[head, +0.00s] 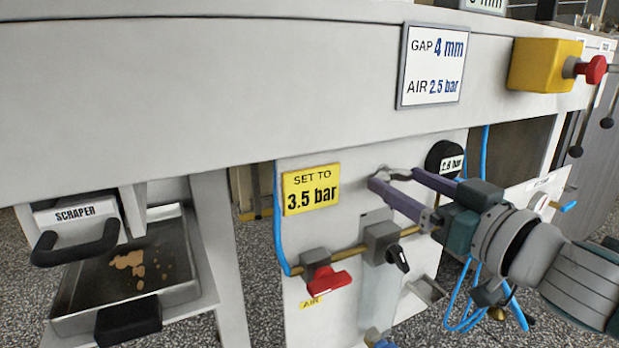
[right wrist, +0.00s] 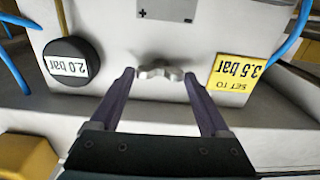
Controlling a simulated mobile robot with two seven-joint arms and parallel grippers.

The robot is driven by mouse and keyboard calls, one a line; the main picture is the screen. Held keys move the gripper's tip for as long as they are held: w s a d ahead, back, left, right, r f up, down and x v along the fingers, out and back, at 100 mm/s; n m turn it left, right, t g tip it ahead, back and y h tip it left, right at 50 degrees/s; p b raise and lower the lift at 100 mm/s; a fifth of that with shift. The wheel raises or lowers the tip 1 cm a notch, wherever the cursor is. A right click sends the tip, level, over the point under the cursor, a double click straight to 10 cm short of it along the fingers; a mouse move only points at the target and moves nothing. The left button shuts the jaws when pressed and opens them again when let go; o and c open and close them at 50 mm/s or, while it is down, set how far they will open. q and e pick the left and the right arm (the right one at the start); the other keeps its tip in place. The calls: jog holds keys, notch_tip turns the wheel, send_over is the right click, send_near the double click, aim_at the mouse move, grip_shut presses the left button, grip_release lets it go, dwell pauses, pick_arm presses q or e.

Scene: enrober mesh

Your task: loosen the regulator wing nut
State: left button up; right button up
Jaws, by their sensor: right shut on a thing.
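The grey metal wing nut (head: 400,170) is on the pale regulator panel (head: 350,170). In the right wrist view the wing nut (right wrist: 160,70) sits between the tips of my right gripper (right wrist: 158,76), one purple-grey finger at each side. In the head view my right gripper (head: 398,178) reaches in from the right, shut on the wing nut, its fingers partly covering it. My left gripper is not in view.
A yellow "SET TO 3.5 bar" sign (head: 311,189) is left of the nut. Below are a red valve handle (head: 328,281) and a black knob (head: 398,258) on a brass pipe. A wide beam (head: 250,90) runs overhead. A scraper tray (head: 185,262) stands at left.

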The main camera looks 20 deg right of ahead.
jog(key=shift+n, duration=0.3)
jog(key=n+p, duration=0.1)
jog(key=n, duration=0.2)
jog(key=shift+n, duration=0.3)
jog(key=n, duration=0.4)
jog(key=shift+n, duration=0.3)
jog(key=n, duration=0.4)
jog(key=shift+a+n, duration=0.1)
jog(key=shift+n, duration=2.4)
jog(key=o, duration=1.2)
jog(key=s, duration=0.6)
jog(key=s+p, duration=0.1)
jog(key=s, duration=0.3)
jog(key=shift+d, duration=0.4)
